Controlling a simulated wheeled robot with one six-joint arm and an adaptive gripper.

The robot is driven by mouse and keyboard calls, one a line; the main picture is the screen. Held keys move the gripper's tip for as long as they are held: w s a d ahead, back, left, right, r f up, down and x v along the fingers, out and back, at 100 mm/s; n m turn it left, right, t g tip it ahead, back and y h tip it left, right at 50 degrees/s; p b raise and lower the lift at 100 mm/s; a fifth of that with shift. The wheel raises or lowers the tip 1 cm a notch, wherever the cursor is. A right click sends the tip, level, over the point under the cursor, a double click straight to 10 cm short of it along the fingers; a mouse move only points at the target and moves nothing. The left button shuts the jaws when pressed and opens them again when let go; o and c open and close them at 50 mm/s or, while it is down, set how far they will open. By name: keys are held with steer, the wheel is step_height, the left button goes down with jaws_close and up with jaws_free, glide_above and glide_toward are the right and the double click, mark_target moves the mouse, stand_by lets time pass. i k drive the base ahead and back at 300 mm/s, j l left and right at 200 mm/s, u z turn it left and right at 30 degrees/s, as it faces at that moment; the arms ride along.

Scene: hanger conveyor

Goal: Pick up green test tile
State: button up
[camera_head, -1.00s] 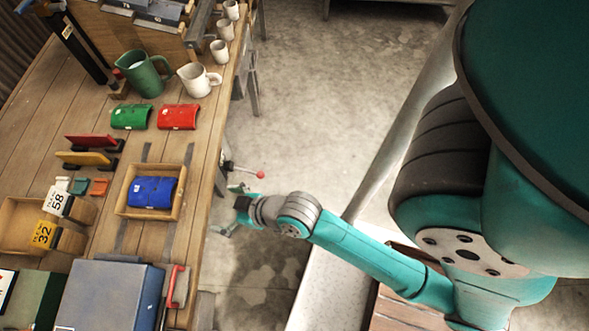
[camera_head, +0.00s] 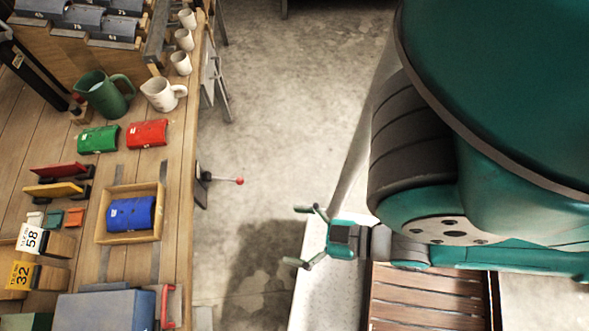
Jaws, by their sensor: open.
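The green test tile (camera_head: 98,139) is a curved green piece lying on the wooden bench (camera_head: 172,190), left of a red tile (camera_head: 147,133) and below a green pitcher. My gripper (camera_head: 304,236) is open and empty. It is off to the right of the bench, over the floor and a pale speckled surface, well apart from the green tile. Its two fingers point left and are spread wide.
A blue tile (camera_head: 131,213) sits in a shallow wooden tray (camera_head: 100,236). A green pitcher (camera_head: 106,94) and white jug (camera_head: 161,93) stand behind the tiles. A red-knobbed lever (camera_head: 239,181) juts from the bench edge. Wooden slats (camera_head: 425,300) lie beneath my arm.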

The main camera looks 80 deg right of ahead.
mark_target(101, 139)
steer(key=l, duration=0.75)
steer(key=k+l, duration=0.15)
steer(key=l, duration=1.4)
steer(key=k+l+u, duration=0.1)
steer(key=l, duration=0.7)
steer(key=j+u, duration=0.15)
steer(key=j, duration=0.4)
steer(key=i+j+u, duration=0.15)
steer(key=j, duration=0.4)
steer(key=i+j, duration=0.2)
steer(key=i+j+u, duration=0.15)
steer(key=j, duration=0.25)
steer(key=i, duration=0.25)
